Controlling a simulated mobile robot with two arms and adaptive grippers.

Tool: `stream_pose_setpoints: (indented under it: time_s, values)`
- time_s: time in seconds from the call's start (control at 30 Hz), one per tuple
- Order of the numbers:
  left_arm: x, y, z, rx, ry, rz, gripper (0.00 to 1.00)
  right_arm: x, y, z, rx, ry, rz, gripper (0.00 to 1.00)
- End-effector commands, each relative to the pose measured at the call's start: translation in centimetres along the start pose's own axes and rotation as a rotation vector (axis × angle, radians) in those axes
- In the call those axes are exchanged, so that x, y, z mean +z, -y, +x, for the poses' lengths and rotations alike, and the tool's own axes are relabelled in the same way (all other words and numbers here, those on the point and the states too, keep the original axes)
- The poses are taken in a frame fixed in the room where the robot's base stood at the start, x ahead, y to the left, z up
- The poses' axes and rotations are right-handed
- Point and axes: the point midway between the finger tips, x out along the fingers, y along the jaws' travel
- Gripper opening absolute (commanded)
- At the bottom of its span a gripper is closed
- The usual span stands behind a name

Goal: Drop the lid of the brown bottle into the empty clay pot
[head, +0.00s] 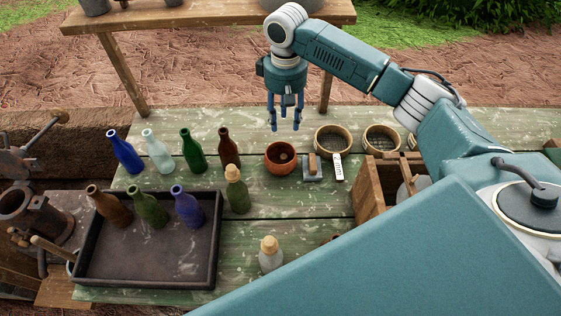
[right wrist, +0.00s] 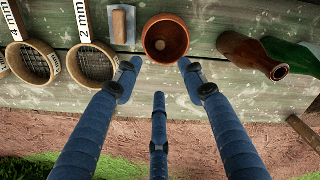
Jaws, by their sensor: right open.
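The reddish clay pot (head: 269,162) stands on the green table, right of the back bottle row. A small round tan piece (head: 284,157) lies inside it and also shows in the right wrist view (right wrist: 160,45); I cannot tell for certain whether it is a lid. The brown bottle (head: 228,147) stands left of the pot with its mouth bare; another brown bottle (head: 112,210) in the tray is also uncapped. My right gripper (head: 285,122) is open and empty, fingers pointing down, above and slightly behind the pot (right wrist: 181,43). My left gripper is out of view.
Blue, clear and green bottles (head: 192,152) line the back left. A dark tray (head: 215,255) holds several bottles. Two corked bottles (head: 238,195) (head: 271,259) stand nearer. A small block tool (head: 313,172), sieves (head: 333,139) and a wooden box (head: 372,200) are right of the pot.

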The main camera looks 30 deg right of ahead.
Motion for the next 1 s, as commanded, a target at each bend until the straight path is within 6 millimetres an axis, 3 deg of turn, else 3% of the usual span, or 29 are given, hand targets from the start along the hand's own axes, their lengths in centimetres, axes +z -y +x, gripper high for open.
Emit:
stream_pose_setpoints:
  time_s: [0.1, 0.33, 1.0]
  values:
    - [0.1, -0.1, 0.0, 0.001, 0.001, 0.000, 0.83, -0.1, 0.0, -2.6, -0.001, -0.003, 0.000, 0.41]
    - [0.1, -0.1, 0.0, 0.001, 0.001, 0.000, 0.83, 0.0, 0.0, -5.7, 0.000, -0.001, -0.001, 0.41]
    - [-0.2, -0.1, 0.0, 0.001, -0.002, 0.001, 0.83, 0.0, 0.0, -6.2, 0.000, 0.001, -0.001, 0.41]
